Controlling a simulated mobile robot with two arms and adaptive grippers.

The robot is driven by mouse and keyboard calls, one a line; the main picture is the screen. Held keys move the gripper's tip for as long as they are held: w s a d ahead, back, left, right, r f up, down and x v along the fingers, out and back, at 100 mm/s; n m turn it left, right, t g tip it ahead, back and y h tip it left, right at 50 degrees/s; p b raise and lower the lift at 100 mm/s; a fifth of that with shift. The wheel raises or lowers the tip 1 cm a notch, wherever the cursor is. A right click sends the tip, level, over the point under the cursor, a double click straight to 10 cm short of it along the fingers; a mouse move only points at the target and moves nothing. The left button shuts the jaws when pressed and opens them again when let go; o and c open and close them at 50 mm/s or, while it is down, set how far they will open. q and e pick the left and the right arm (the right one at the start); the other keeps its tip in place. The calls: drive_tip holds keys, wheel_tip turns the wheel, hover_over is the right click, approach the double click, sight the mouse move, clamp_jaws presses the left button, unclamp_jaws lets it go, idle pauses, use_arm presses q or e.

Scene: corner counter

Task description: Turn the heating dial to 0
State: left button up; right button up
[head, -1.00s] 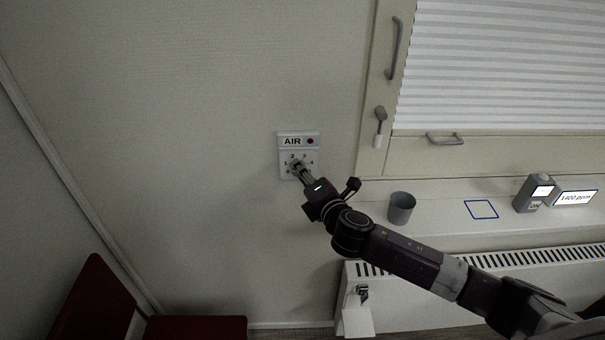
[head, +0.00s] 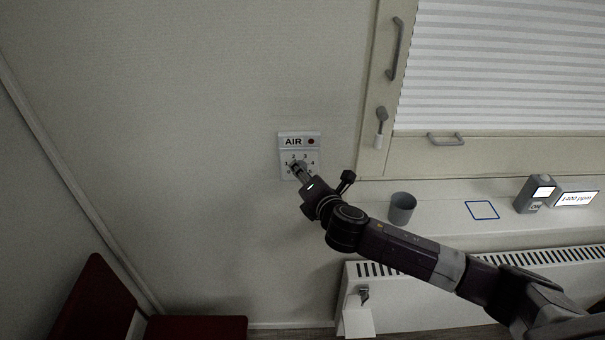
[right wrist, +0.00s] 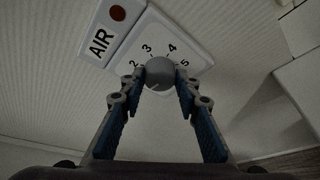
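A white wall panel marked AIR (head: 314,155) carries a numbered scale and a round grey dial. In the right wrist view this grey dial (right wrist: 160,72) has the numbers 2 to 5 showing around its upper side. My right gripper (head: 297,168) reaches it from the lower right. In the right wrist view the two fingertips stand on either side of the dial, very close to it; I cannot tell whether they press on it. A knob-like fitting (head: 364,294) sits at the radiator's left end. My left gripper is out of view.
The white radiator (head: 390,292) runs under the sill (head: 440,215). On the sill are a grey cup (head: 402,208), a blue square outline (head: 481,210) and a sensor box (head: 533,195) beside a 1400 ppm display (head: 575,199). A red chair (head: 95,300) is lower left.

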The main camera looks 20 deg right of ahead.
drive_tip(key=o, duration=0.3)
drive_tip(key=shift+f, duration=0.1)
drive_tip(key=shift+o, duration=0.2)
drive_tip(key=v, duration=1.2)
drive_tip(key=shift+a, duration=0.1)
